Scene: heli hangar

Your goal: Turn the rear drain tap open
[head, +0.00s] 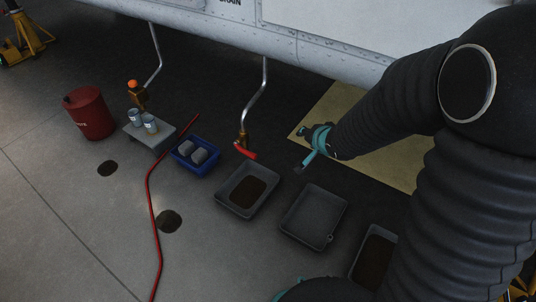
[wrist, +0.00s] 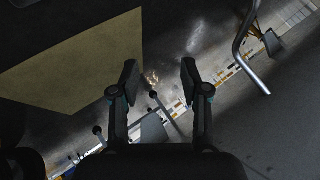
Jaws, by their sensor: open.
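In the head view, one drain pipe (head: 264,82) comes down from the pale aircraft belly to a brass tap with a red lever (head: 245,152). Farther left, a second pipe (head: 154,45) ends at a brass tap with an orange knob (head: 134,86). I cannot tell for certain which is the rear tap. My gripper (head: 300,150) is open and empty, to the right of the red-lever tap and apart from it. In the wrist view, my gripper (wrist: 160,80) has its fingers wide apart. A bent metal pipe (wrist: 242,52) shows to their right there.
Below stand a tray of dark liquid (head: 232,183) and an empty grey tray (head: 312,217). Left are a blue bin (head: 187,164), a grey stand with cans (head: 140,138), a red drum (head: 90,113) and a red hose (head: 150,205). A tan mat (head: 360,112) lies behind my gripper.

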